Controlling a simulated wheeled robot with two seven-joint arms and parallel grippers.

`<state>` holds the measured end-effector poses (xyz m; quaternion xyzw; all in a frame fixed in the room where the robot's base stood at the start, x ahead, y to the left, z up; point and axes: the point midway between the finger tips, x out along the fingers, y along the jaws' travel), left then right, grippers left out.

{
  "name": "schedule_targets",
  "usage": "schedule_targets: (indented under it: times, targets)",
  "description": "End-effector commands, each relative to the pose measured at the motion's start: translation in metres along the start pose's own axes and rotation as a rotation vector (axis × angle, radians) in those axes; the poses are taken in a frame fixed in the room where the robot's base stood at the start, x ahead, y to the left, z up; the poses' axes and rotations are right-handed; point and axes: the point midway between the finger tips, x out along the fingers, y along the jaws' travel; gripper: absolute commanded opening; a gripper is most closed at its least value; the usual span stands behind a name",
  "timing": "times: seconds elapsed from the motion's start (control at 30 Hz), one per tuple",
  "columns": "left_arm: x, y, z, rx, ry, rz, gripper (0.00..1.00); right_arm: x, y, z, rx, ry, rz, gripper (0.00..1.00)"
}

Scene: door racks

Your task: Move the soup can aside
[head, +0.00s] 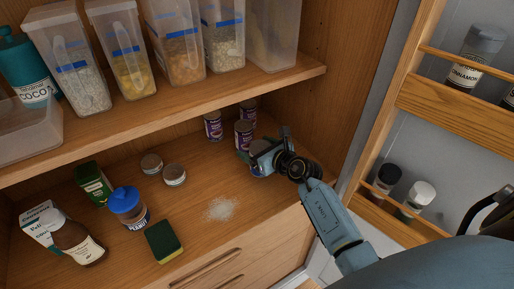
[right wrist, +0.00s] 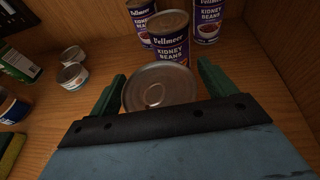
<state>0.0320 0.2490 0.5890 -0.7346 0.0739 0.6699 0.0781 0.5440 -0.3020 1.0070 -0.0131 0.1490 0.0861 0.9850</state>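A can with a bare metal lid (right wrist: 160,87), which I take for the soup can, stands between my right gripper's fingers in the right wrist view. Its label is hidden there, and in the head view the gripper mostly covers it. My right gripper (head: 262,150) reaches into the lower shelf from the right. In the wrist view, its green fingers (right wrist: 160,85) stand on both sides of the can, with a narrow gap at the right one, so it looks open. Several kidney bean cans (right wrist: 170,38) stand just behind it. My left gripper is not in view.
Two small tins (head: 174,174), a peanut jar (head: 130,210), a green box (head: 93,182), a brown bottle (head: 75,240) and a sponge (head: 163,242) stand left. White powder (head: 220,208) lies in front. The upper shelf (head: 190,105) hangs above; the door rack (head: 400,150) is right.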

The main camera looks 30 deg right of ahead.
Motion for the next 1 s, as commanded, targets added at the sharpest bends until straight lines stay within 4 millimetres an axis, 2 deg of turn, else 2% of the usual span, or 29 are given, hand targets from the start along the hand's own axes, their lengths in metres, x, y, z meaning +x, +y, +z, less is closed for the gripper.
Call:
schedule_targets:
  times: [0.23,0.33,0.8,1.0]
  targets:
    - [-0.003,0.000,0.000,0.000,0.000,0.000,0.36,-0.001,0.000,0.004,0.000,-0.001,0.000,0.83]
    - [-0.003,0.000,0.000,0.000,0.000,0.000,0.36,-0.010,0.000,0.003,-0.001,0.001,-0.001,0.83]
    - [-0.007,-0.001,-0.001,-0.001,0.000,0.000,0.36,-0.099,0.000,0.003,-0.002,0.001,0.000,0.83]
    - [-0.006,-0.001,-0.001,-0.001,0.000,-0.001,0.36,-0.118,0.000,0.003,0.000,0.001,0.000,0.83]
